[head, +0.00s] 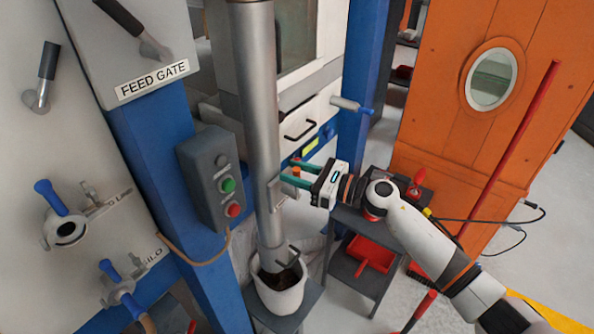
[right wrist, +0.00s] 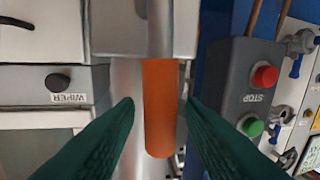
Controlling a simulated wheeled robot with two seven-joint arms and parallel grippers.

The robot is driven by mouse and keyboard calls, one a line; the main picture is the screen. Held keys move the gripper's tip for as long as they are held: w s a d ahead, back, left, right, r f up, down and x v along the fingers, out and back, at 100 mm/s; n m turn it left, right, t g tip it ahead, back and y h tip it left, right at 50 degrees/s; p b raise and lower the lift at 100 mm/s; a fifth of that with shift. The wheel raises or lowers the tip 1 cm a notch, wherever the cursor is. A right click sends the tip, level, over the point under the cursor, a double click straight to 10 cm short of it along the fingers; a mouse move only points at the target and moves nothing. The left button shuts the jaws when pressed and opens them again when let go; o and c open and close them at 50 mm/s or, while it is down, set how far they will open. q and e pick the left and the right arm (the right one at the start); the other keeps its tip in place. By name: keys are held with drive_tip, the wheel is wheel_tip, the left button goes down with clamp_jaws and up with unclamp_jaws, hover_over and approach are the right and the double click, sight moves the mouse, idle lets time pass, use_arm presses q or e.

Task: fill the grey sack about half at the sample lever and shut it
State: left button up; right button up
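The pale grey sack (head: 279,299) stands open and upright under the lower end of the metal pipe (head: 256,100). Something dark shows inside its mouth, but I cannot tell how high it reaches. An orange lever handle (right wrist: 160,110) is beside the pipe in the right wrist view. In the head view only a small orange bit (head: 296,170) of it shows near the fingers. My right gripper (head: 292,174) is open, with its green fingers on either side of the handle; gaps show between them in the right wrist view (right wrist: 158,103). My left gripper is not in view.
A grey button box (head: 207,180) with green and red buttons is left of the pipe. A small dark stand (head: 290,322) bears the sack. An orange cabinet (head: 440,130) is behind my arm.

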sight(285, 189)
clamp_jaws()
drive_tip(key=shift+s+a+f+n+b, duration=0.2)
drive_tip(key=shift+s+n+b, duration=0.15)
drive_tip(key=shift+n+b, duration=0.3)
drive_tip(key=shift+s+a+f+n+h+b, duration=0.25)
drive_tip(key=shift+s+n+b, duration=0.2)
drive_tip(key=shift+n, duration=0.35)
drive_tip(key=shift+s+a+f+n+h+b, duration=0.1)
drive_tip(key=shift+s+a+n+h+b, duration=0.1)
drive_tip(key=shift+s+a+n+b, duration=0.4)
drive_tip(key=shift+s+a+f+n+h+b, duration=0.1)
drive_tip(key=shift+s+f+n+h+b, duration=0.15)
drive_tip(key=shift+n, duration=0.7)
unclamp_jaws()
drive_tip(key=shift+s, duration=0.1)
